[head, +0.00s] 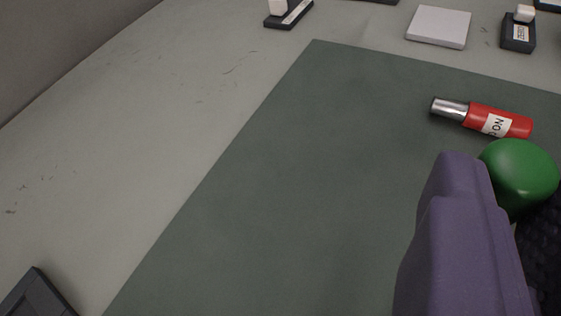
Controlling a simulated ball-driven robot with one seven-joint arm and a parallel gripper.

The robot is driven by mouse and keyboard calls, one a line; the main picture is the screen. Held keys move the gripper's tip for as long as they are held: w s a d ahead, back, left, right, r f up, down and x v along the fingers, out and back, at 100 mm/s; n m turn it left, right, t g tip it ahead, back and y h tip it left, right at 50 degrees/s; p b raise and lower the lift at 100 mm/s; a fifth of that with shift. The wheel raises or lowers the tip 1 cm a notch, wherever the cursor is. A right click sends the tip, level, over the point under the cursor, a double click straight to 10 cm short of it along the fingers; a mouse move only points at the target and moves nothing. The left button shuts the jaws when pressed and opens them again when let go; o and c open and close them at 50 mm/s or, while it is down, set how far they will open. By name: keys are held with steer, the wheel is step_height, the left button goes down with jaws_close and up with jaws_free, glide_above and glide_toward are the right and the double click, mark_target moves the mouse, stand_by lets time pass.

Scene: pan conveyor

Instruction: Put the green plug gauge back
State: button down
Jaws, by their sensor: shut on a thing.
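The green plug gauge (520,172) shows only as a rounded green end at the right edge of the head view. My gripper (505,235) is shut on it, with a purple finger on its left and a dark textured pad on its right. The rest of the gauge is hidden behind the finger. A red plug gauge (500,122) with a silver metal end and a white label lies on the green mat (240,200), beyond the green one.
At the back stand a dark block with a white top and label (288,14), a pale square plate (439,27) and another dark labelled block (518,35). A dark frame (35,298) sits at the lower left. The mat's left and middle are clear.

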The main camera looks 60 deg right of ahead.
steer(key=f+b, duration=0.1)
steer(key=w+f, duration=0.1)
steer(key=w+f+b, duration=0.1)
steer(key=f, duration=0.1)
steer(key=shift+d+b, duration=0.3)
steer(key=shift+d, duration=0.1)
steer(key=shift+r, duration=0.15)
steer(key=c, duration=1)
jaws_free()
steer(key=shift+c, duration=0.2)
